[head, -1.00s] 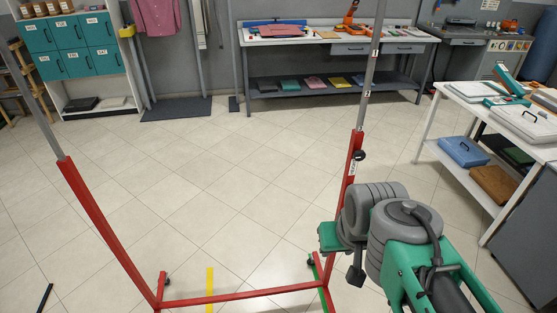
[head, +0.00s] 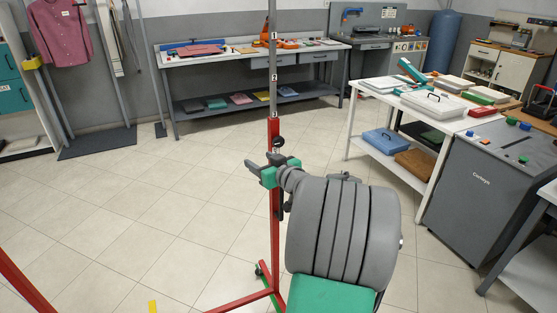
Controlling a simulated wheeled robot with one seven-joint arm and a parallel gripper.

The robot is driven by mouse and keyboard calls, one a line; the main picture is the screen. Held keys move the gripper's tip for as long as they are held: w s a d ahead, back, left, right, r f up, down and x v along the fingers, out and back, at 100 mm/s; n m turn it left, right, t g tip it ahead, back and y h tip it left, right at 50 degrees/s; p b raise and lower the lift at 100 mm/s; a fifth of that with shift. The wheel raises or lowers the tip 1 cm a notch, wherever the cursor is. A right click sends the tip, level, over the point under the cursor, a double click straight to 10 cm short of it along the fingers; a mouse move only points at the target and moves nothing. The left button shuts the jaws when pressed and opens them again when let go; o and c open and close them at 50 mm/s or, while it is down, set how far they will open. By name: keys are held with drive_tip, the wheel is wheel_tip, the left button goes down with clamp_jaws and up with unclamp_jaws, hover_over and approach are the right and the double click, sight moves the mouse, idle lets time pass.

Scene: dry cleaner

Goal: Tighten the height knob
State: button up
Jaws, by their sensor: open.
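The red rack post (head: 274,220) stands upright near the middle of the head view, with a grey numbered tube (head: 273,85) rising out of its top. The height knob (head: 279,142) is a small black ball on the right side of the post near its top. My gripper (head: 262,160) is open, just below and slightly left of the knob, and overlaps the post in the picture. The knob shows clear of the fingers. I cannot tell how far in front of the post the gripper is.
The rack's red base (head: 245,301) has a caster (head: 259,268) on the floor. A second red post (head: 22,285) is at the lower left. A white table (head: 350,129) and a grey cabinet (head: 470,200) stand to the right.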

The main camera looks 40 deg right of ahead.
sight(280, 142)
drive_tip(key=s+d+m+t+h, duration=0.2)
drive_tip(key=s+d+h, duration=0.15)
drive_tip(key=d, duration=0.45)
drive_tip(key=shift+y, duration=0.35)
drive_tip(key=x, duration=0.2)
drive_tip(key=p+x, duration=0.1)
drive_tip(key=x, duration=0.3)
drive_tip(key=shift+w+d+r+p, duration=0.15)
drive_tip(key=shift+d+r+p, duration=0.15)
drive_tip(key=shift+r+p, duration=0.05)
drive_tip(key=shift+w+d, duration=0.2)
drive_tip(key=shift+w, duration=0.35)
drive_tip(key=shift+f, duration=0.1)
drive_tip(key=shift+c, duration=0.6)
clamp_jaws()
